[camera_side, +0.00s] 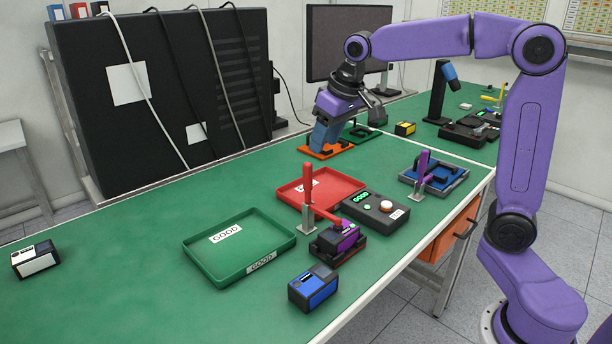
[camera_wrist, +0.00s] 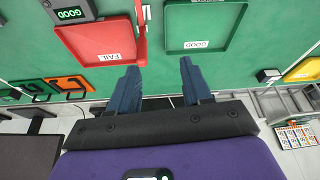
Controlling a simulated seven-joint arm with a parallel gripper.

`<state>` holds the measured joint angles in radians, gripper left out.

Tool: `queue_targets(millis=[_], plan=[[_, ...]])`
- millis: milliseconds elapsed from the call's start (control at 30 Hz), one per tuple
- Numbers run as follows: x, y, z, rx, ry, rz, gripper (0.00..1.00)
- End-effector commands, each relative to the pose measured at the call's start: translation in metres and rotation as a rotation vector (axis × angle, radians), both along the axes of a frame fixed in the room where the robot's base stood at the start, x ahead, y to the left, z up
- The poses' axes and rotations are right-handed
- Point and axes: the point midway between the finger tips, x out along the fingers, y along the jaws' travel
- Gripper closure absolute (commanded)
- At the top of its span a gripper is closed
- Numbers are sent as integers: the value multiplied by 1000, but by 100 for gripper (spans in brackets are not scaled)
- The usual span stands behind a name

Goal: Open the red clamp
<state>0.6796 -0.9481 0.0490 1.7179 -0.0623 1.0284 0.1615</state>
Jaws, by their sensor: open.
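The red clamp (camera_side: 307,186) stands at the near end of the table in the side view. Its handle is upright, and its red arm reaches over a black and purple device (camera_side: 338,238) in a dark fixture. The contact under the arm is too small to tell. In the wrist view the red clamp (camera_wrist: 141,35) is at the top, left of centre, beyond my fingertips. My gripper (camera_side: 324,143) is in front of the orange fixture's far-side area, well away from the clamp. In the wrist view its two blue fingers (camera_wrist: 158,72) are apart with nothing between them.
A red tray (camera_side: 350,183) lies behind the clamp, and a green tray (camera_side: 198,258) left of it. A button box (camera_side: 376,212) and a blue fixture with purple clamp (camera_side: 424,170) stand right. Left table is mostly clear.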

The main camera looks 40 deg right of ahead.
Motion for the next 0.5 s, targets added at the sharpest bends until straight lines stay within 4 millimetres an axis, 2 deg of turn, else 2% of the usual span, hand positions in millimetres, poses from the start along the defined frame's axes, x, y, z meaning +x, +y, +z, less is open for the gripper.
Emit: queue_targets(millis=[33,100,267,367,500], plan=[[11,-11,5,3,-13,-42,51],[22,-23,10,6,-27,-84,51],[32,-35,15,9,-40,-128,51],[35,-37,10,8,-40,-132,51],[41,-36,-8,8,-37,-131,51]])
